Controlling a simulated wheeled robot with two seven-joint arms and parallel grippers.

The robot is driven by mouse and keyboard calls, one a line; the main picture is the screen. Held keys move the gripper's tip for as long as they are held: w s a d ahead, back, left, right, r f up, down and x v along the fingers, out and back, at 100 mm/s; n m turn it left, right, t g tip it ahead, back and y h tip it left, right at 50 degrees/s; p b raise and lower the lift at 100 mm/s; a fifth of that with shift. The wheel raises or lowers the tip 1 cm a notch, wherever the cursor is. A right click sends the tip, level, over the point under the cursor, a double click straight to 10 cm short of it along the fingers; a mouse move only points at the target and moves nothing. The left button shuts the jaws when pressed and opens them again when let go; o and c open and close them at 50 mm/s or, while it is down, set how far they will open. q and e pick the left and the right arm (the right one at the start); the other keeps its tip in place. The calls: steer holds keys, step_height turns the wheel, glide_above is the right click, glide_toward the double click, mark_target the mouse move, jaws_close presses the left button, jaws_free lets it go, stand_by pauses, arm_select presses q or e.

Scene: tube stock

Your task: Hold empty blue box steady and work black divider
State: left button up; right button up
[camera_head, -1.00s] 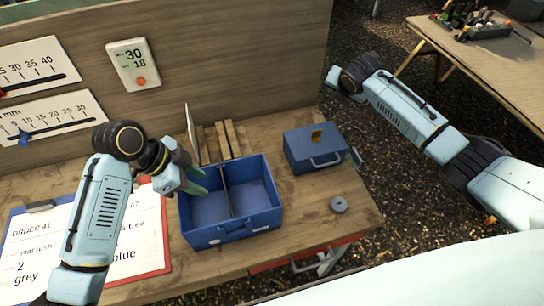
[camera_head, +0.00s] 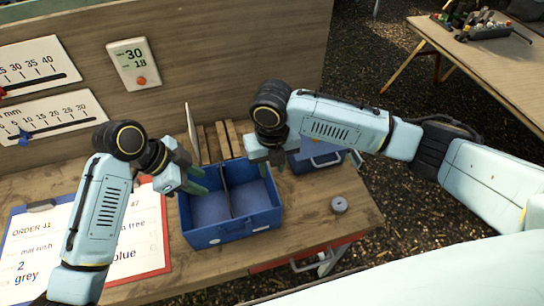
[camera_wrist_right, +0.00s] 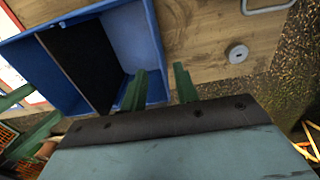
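The open blue box (camera_head: 235,231) stands on the bench; its two visible compartments look empty. A thin black divider (camera_wrist_right: 82,62) stands across its middle, and it also shows as a dark line in the head view (camera_head: 228,190). My left gripper (camera_head: 197,181) is at the box's left side, its green fingers apart; whether they touch the wall is unclear. My right gripper (camera_wrist_right: 160,86) is open and empty above the box's right side. One finger is over the box and the other over the bench outside it. Its fingertips are partly hidden in the head view.
A grey ring (camera_head: 339,204) lies on the bench right of the box. Wooden slats (camera_head: 233,138) and an upright pale panel (camera_head: 192,130) stand behind. An order clipboard (camera_head: 25,245) lies at left.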

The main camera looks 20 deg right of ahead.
mark_target(272, 188)
step_height(272, 188, down, 11)
steer(key=shift+r, duration=0.2)
steer(key=shift+c, duration=0.3)
